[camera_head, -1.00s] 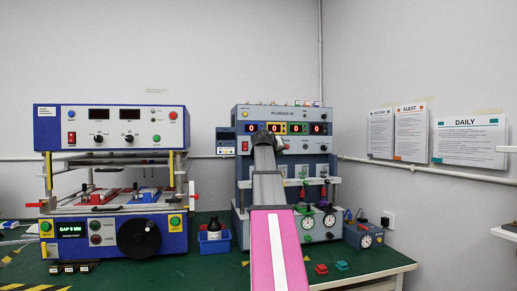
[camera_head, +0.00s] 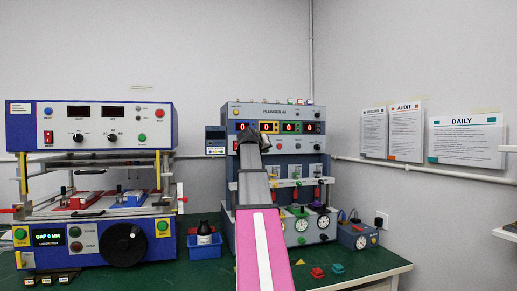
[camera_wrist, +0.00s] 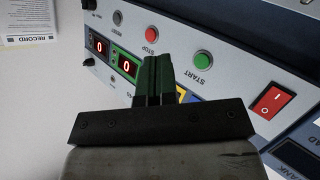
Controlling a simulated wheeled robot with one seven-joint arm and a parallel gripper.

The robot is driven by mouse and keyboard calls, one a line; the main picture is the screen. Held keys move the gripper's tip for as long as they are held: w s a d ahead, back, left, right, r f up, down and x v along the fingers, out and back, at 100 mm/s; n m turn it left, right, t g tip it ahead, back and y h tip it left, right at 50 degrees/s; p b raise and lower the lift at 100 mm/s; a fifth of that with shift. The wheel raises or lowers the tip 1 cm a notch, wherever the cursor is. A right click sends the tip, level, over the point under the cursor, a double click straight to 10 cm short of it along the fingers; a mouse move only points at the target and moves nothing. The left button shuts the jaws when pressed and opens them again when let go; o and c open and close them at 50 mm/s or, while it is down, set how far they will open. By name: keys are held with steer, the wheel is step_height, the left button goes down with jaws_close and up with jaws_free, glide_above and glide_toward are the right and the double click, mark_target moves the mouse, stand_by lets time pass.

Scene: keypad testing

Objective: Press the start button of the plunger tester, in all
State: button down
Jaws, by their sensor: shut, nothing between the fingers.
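The plunger tester (camera_head: 290,112) is a blue-grey machine with a row of red-digit displays on its upper panel. In the wrist view its green start button (camera_wrist: 203,59), labelled START, is in plain sight beside the red stop button (camera_wrist: 151,35). My gripper (camera_wrist: 157,62) is shut and empty, its fingertips in front of the panel between the displays and the two buttons in the picture. The start button shows clear of the fingers; I cannot tell their distance from the panel. In the head view my gripper (camera_head: 250,133) covers part of the panel near the left display.
A red power switch (camera_wrist: 272,102) is on the same panel. Under it, dial gauges (camera_head: 302,225) and plungers line the tester's front. A second blue machine (camera_head: 90,125) stands left, with a blue bin (camera_head: 204,246) between. A small timer box (camera_head: 357,236) stands right.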

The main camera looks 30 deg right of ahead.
steer(key=w+d, duration=0.2)
steer(key=w, duration=0.5)
steer(key=shift+w, duration=0.25)
steer(key=shift+w, duration=0.15)
stand_by(1.7)
steer(key=shift+w, duration=0.25)
